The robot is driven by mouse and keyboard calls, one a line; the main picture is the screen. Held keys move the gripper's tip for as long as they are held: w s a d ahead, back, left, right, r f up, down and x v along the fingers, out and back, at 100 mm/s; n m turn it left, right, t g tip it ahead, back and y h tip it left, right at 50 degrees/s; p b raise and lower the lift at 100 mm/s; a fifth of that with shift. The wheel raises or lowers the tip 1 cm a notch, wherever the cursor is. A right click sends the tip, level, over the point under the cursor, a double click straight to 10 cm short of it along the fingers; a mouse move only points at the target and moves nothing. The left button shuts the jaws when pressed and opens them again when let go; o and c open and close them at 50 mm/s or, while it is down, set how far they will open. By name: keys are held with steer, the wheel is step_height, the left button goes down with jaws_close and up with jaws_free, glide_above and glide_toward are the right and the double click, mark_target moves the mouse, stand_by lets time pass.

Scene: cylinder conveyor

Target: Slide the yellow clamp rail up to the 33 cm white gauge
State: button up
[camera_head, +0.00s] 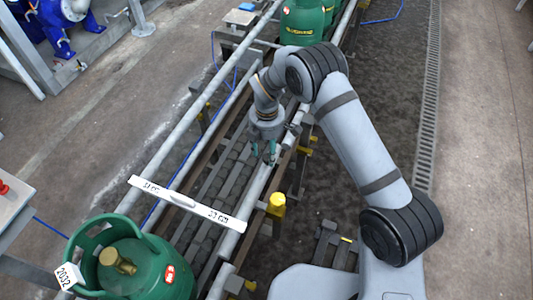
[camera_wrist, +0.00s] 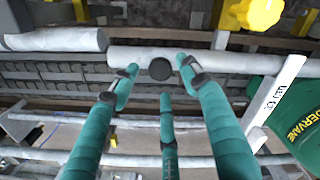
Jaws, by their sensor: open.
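The yellow clamp knob (camera_head: 277,205) stands beside the right-hand grey guide rail (camera_head: 257,190) of the conveyor. In the wrist view the yellow knob (camera_wrist: 250,12) is at the top right, and the rail (camera_wrist: 228,62) runs across the upper part. The white gauge (camera_head: 188,203) lies across the conveyor, marked 31 cm and 33 cm; its 33 cm end (camera_wrist: 266,112) shows at the right in the wrist view. My gripper (camera_head: 268,155) is open over the rail, farther along than the gauge. A dark round piece (camera_wrist: 160,69) sits between my teal fingertips (camera_wrist: 158,78); contact is unclear.
A green gas cylinder (camera_head: 145,268) stands on the conveyor at the near left, close to the gauge. More green cylinders (camera_head: 302,22) stand at the far end. The conveyor bed (camera_head: 217,178) between them is clear. More yellow fittings (camera_head: 304,151) line the right side.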

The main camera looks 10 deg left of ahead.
step_height(320, 180, up, 10)
stand_by(0.3)
step_height(320, 180, down, 12)
steer(key=shift+f, duration=0.1)
steer(key=shift+s+d, duration=0.1)
steer(key=shift+d, duration=0.3)
stand_by(0.4)
steer(key=shift+s+a, duration=0.1)
steer(key=shift+s, duration=0.05)
